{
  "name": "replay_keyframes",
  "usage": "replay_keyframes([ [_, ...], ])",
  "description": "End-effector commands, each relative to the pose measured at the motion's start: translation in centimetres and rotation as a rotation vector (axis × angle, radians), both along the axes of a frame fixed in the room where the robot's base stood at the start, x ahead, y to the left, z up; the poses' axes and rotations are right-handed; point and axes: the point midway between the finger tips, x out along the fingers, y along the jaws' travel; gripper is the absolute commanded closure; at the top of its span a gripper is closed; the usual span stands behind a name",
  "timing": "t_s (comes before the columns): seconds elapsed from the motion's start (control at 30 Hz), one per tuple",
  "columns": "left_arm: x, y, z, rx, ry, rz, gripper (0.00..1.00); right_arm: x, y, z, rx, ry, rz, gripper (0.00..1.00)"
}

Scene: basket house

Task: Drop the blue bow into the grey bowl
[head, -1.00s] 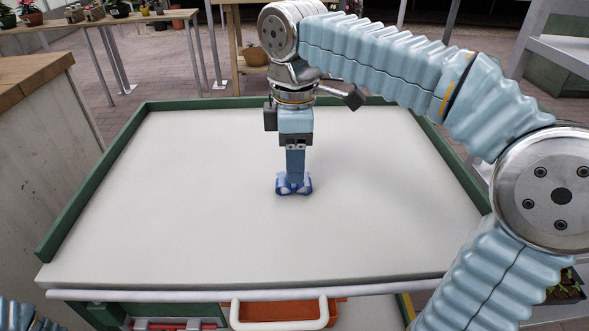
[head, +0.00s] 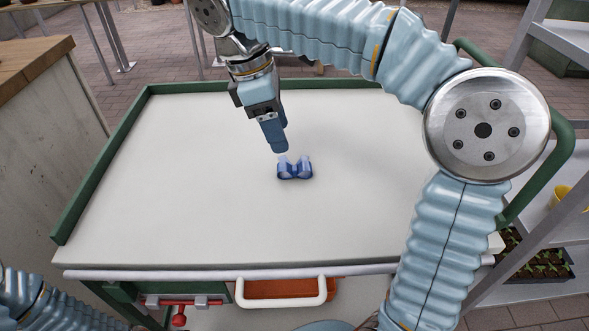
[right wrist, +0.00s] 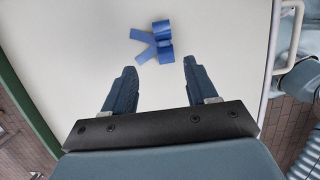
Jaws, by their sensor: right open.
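The blue bow (head: 295,168) lies on the white top of the cart, near its middle. My right gripper (head: 279,150) is above and just left of the bow in the head view, pointing down, tilted and empty. In the right wrist view the two fingers (right wrist: 158,72) stand wide apart. The bow (right wrist: 163,42) lies beyond the fingertips there, not between them. My left gripper is out of view; only part of my left arm shows at the lower left. No grey bowl is seen in these frames.
The cart top (head: 170,200) is otherwise clear, with a green raised rim (head: 105,165). A white handle (head: 280,300) is at its front. A wood-topped counter (head: 35,60) stands at the left. A metal shelf (head: 545,215) with a seedling tray (head: 540,258) is at the right.

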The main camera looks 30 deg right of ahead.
Motion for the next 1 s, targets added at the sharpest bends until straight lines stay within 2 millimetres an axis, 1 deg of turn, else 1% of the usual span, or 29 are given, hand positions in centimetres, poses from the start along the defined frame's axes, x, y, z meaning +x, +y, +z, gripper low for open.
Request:
replay_keyframes([
  [0.03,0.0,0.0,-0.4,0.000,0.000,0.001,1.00,-0.2,-0.2,-1.1,0.000,0.001,0.000,0.43],
  [0.1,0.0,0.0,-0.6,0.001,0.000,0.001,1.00,-0.3,-0.5,-2.0,0.000,0.000,0.000,0.43],
  [0.27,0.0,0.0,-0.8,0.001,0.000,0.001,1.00,-0.5,-0.8,-3.0,0.001,-0.002,0.000,0.43],
  [0.47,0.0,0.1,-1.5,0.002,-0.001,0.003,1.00,-1.7,-1.6,-5.9,0.000,0.001,-0.001,0.43],
  [0.53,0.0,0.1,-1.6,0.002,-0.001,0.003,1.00,-1.7,-1.8,-6.8,0.001,0.000,0.000,0.43],
  [0.67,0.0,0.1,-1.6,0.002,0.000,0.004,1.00,-1.8,-2.0,-7.6,0.002,-0.002,-0.001,0.43],
  [0.87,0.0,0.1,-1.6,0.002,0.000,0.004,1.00,-1.8,-2.0,-7.6,0.002,-0.002,-0.001,0.43],
  [1.0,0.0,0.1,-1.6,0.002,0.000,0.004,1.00,-1.8,-2.0,-7.5,0.002,-0.002,-0.001,0.64],
])
